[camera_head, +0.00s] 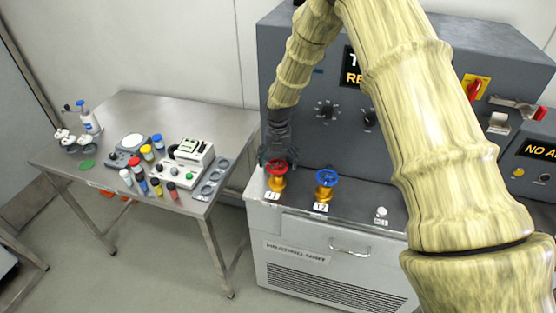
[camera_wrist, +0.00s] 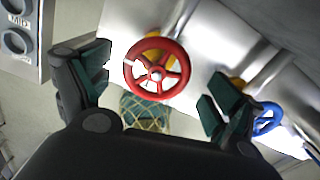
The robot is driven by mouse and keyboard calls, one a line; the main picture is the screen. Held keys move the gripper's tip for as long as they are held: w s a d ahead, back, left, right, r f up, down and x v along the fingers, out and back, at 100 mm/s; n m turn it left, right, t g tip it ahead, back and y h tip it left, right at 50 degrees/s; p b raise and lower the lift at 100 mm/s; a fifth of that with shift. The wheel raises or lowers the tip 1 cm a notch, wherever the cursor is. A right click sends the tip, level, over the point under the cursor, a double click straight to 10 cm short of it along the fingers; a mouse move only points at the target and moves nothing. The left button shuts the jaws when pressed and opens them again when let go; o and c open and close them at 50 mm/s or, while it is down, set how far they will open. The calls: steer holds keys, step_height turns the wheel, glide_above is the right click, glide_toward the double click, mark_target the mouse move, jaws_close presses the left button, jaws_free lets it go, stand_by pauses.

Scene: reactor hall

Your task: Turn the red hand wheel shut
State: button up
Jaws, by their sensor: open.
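The red hand wheel (camera_head: 276,168) sits on a brass valve labelled 11 at the left front of the grey unit's top. In the wrist view the red wheel (camera_wrist: 157,69) is seen rim and spokes, with a white mark on its left rim. My gripper (camera_head: 277,155) is just above and behind the red wheel in the head view. In the wrist view my gripper (camera_wrist: 155,85) is open, one finger left of the wheel and one to the right. Both fingers look apart from the rim; I cannot tell the exact height gap.
A blue hand wheel (camera_head: 326,178), labelled 12, stands right of the red one and close to my right finger in the wrist view. The grey control panel (camera_head: 325,75) rises behind. A steel table (camera_head: 115,110) with bottles and instruments stands to the left.

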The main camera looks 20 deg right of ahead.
steer(key=shift+w+f, duration=0.5)
steer(key=shift+w, duration=0.05)
steer(key=shift+s+r, duration=0.15)
steer(key=shift+s, duration=0.05)
steer(key=c, duration=1)
